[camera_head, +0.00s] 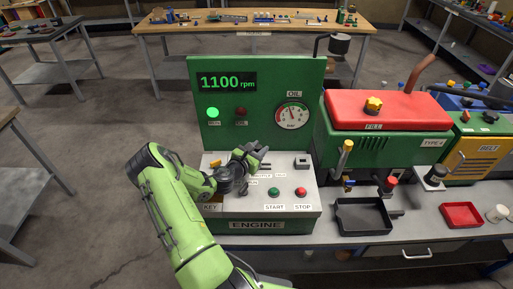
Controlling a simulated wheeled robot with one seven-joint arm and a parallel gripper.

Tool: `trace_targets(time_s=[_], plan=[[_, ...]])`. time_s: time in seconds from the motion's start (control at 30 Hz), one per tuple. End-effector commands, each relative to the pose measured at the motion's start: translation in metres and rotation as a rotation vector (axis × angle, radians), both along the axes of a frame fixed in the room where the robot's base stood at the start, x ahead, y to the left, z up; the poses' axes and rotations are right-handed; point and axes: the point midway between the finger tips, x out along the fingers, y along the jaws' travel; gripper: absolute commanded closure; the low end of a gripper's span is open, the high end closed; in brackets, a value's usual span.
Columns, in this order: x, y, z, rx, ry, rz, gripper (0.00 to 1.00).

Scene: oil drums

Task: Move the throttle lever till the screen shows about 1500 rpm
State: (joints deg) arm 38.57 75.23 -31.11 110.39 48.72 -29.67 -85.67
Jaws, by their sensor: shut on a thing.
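The screen (227,82) on the green engine panel (262,130) reads 1100 rpm in green digits. My gripper (259,151) is over the white top of the engine console (240,205), just behind the throttle labels. It is shut on the throttle lever, which the fingers and wrist hide almost entirely. I cannot make out the lever's angle. The green RUN lamp (212,113) is lit, and the red lamp (241,112) beside it looks dark.
Right of my gripper on the console are a green START button (274,192), a red STOP button (301,192) and a small switch (301,162). The oil gauge (292,116) is above. A red-topped green machine (375,108) and a black tray (362,217) stand to the right.

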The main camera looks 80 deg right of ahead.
Motion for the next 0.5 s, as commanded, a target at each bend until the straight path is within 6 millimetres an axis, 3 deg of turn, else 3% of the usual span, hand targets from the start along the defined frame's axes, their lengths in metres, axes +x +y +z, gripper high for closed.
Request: trace_targets(time_s=[0.07,0.1,0.2,0.5], plan=[[-0.0001,0.0001,-0.0009,0.001,0.0,-0.001,1.0],[-0.0001,0.0001,-0.0009,0.0,0.0,-0.001,0.6],[-0.0001,0.0001,-0.0009,0.001,0.001,-0.001,0.45],[0.0008,0.0013,-0.0005,0.0,0.002,0.0,0.43]])
